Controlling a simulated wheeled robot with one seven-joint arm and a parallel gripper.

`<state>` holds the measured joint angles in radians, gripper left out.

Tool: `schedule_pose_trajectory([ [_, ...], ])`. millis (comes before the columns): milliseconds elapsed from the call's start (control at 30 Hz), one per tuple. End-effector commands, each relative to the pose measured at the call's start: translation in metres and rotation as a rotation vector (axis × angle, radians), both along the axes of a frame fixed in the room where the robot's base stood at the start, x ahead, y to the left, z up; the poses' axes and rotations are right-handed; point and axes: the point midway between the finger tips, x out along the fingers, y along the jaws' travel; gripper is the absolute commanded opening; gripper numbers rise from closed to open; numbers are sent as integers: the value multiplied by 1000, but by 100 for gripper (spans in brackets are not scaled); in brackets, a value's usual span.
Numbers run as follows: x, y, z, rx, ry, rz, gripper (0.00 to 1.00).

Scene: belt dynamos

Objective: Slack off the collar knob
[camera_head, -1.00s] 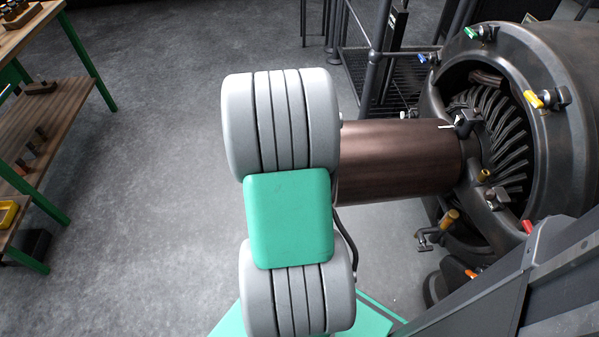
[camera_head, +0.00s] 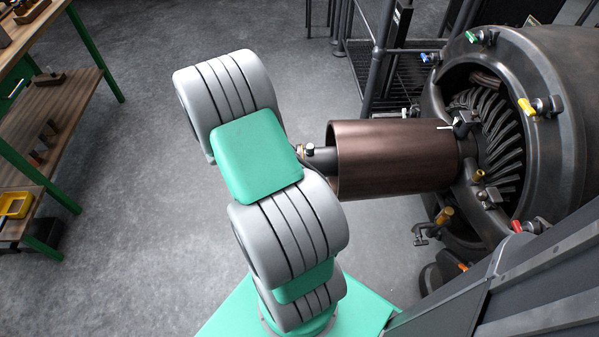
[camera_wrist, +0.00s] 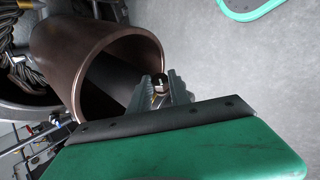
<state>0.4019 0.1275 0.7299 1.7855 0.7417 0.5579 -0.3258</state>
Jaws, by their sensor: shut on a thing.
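A copper-brown drum (camera_head: 395,155), open at its near end, sits in front of the dynamo. A dark shaft (camera_head: 323,160) pokes out of its open end in the head view. In the wrist view the dark shaft (camera_wrist: 112,82) runs inside the drum (camera_wrist: 85,45). My gripper (camera_wrist: 160,88) is shut on a small brass and pale piece at the shaft's end, which looks like the collar knob (camera_wrist: 159,86). The fingers cover most of it.
The large dark dynamo (camera_head: 560,100) with coloured clamps, yellow (camera_head: 527,106) and red (camera_head: 517,226) among them, stands at right. A railing (camera_head: 378,60) is behind the drum. A green-legged bench (camera_head: 95,55) is at far left. The floor between is clear.

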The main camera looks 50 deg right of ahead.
Motion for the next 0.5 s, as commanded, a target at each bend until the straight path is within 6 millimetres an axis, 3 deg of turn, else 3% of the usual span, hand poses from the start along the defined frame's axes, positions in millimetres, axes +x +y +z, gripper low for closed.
schedule_pose_trajectory([
  [300, 1, 0, 0, -1, -2, 2, 0],
  [333, 1, 0, 0, -1, -2, 2, 24],
  [500, 1, 0, 0, -1, -1, 1, 38],
])
